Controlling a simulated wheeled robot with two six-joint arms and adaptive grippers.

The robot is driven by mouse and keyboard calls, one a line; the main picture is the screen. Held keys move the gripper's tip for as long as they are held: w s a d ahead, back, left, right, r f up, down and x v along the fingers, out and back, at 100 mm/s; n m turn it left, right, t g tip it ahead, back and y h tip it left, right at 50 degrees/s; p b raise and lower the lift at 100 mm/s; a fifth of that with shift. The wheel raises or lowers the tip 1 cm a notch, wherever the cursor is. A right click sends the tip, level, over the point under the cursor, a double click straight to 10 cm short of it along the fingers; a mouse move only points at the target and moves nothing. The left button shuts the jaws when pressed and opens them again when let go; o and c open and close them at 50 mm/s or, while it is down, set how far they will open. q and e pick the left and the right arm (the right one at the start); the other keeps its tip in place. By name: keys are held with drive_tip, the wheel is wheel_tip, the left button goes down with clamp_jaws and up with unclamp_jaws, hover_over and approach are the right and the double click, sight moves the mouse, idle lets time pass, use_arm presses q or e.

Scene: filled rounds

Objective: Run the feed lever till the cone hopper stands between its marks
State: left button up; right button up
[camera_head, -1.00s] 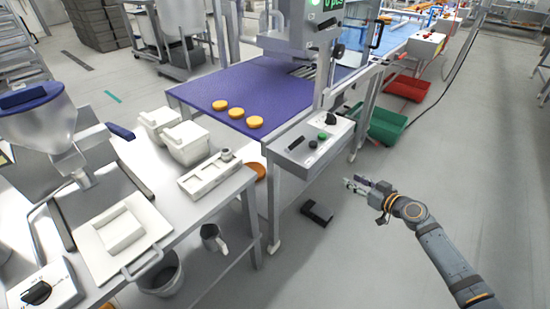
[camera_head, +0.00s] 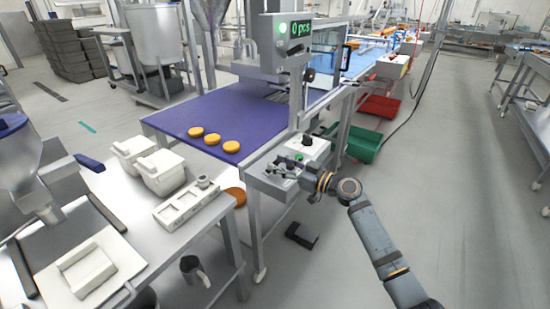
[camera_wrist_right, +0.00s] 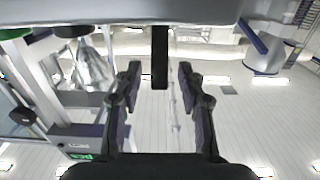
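The feed lever appears to be a black upright bar on the grey control box (camera_head: 262,183). In the right wrist view this black bar (camera_wrist_right: 160,58) stands between the spread fingers, with gaps on both sides. My right gripper (camera_head: 285,168) is over the box front and partly hides the lever in the head view. It is open (camera_wrist_right: 158,85). A blue-rimmed cone hopper (camera_head: 22,165) stands at the left edge, partly cut off. A steel cone (camera_head: 212,12) shows at the top; I cannot tell which one the lever feeds. No marks are readable. My left gripper is out of view.
The box also has a black knob (camera_head: 307,140) and a green button (camera_head: 299,157). Orange rounds (camera_head: 213,139) lie on the purple belt (camera_head: 180,118). A green crate (camera_head: 363,147) stands behind.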

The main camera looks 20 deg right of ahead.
drive_tip(key=shift+x, duration=1.05)
clamp_jaws()
